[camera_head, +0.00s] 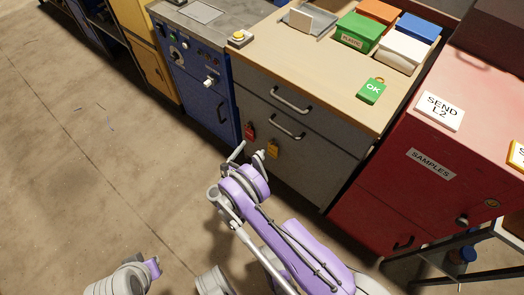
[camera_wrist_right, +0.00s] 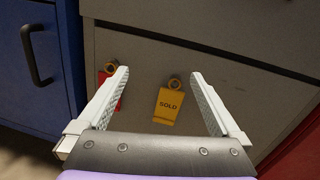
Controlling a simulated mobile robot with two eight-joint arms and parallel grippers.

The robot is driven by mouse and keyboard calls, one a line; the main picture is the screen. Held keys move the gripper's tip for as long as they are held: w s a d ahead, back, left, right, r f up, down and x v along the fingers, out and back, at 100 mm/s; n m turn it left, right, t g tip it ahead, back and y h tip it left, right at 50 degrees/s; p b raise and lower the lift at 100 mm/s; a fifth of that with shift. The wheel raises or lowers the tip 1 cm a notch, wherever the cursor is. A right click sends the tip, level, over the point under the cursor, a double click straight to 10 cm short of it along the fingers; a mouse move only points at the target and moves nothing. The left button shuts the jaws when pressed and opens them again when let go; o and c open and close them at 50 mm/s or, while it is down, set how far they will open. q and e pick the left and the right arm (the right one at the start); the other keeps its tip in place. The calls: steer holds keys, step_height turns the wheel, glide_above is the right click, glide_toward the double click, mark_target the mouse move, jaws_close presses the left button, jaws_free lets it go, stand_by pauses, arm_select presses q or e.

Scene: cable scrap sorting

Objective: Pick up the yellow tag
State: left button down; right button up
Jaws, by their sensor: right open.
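The yellow tag (camera_head: 272,149) hangs on the front of the grey drawer cabinet, low on its left side. In the right wrist view the yellow tag (camera_wrist_right: 168,108) reads "SOLD" and has a ring at its top. My right gripper (camera_head: 250,151) is open and empty in front of the cabinet. In the right wrist view its two fingers (camera_wrist_right: 160,74) stand apart, with the yellow tag showing between them. I cannot tell how far the tag is from the fingertips.
A red tag (camera_head: 250,131) hangs left of the yellow one, partly behind the left finger in the wrist view. The cabinet has bar handles (camera_head: 287,128). A green "OK" tag (camera_head: 371,91) and bins (camera_head: 360,32) are on top. Open floor lies left.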

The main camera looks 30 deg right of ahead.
steer(key=s+f+m+g, duration=0.3)
steer(key=s+f, duration=0.1)
steer(key=f, duration=0.3)
steer(key=b, duration=0.1)
glide_toward(273, 145)
steer(key=d+f, duration=0.2)
steer(key=d, duration=0.1)
steer(key=shift+h, duration=0.3)
steer(key=shift+w+d+r+b, duration=0.2)
steer(key=shift+w+d, duration=0.35)
steer(key=shift+d, duration=0.15)
steer(key=shift+w+d+r+b, duration=0.15)
steer(key=shift+w+d+b, duration=0.1)
steer(key=shift+w+d, duration=0.4)
steer(key=shift+w+d+r+b, duration=0.2)
steer(key=shift+w+d, duration=0.2)
steer(key=shift+d, duration=0.4)
steer(key=c, duration=1.4)
steer(key=shift+o, duration=0.2)
